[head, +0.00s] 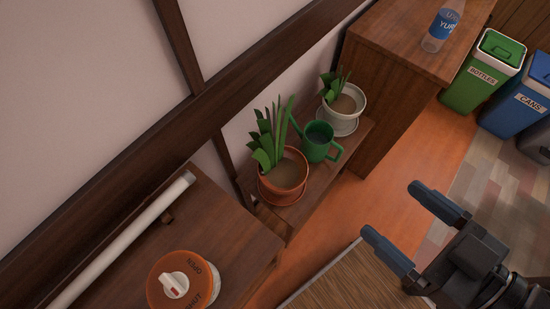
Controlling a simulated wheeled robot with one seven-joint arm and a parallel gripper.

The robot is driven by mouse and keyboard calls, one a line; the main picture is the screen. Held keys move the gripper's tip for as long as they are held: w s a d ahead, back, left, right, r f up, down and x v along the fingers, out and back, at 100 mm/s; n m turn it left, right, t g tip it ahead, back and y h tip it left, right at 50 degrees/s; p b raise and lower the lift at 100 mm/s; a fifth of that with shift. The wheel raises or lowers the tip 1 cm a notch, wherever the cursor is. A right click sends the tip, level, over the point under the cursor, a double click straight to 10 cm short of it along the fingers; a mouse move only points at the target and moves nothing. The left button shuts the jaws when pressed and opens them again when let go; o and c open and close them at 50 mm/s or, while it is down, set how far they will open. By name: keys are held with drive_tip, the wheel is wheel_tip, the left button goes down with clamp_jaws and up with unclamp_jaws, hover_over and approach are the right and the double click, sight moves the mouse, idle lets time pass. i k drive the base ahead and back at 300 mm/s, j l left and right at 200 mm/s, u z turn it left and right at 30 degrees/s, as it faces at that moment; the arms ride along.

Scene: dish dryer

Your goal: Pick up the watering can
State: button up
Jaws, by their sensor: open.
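A green watering can (318,143) stands upright on a low wooden bench (308,205) against the wall. It sits between two potted plants, with its spout toward the left and its handle toward the right. My gripper (388,220) is at the lower right, open and empty, with its two dark fingers apart. It is to the right of the watering can and clear of it.
A terracotta pot (284,178) with a leafy plant is at the can's lower left; a white pot (345,103) is at its upper right. A wooden cabinet (385,95) holds a bottle (440,32). Another wooden surface (232,240) is at lower left. Orange floor (345,215) is clear.

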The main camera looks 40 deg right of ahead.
sight(317, 136)
drive_tip(key=j+z, duration=0.15)
drive_tip(key=z, duration=1.5)
drive_tip(key=k+j+z, duration=0.25)
drive_tip(key=k+j, duration=0.65)
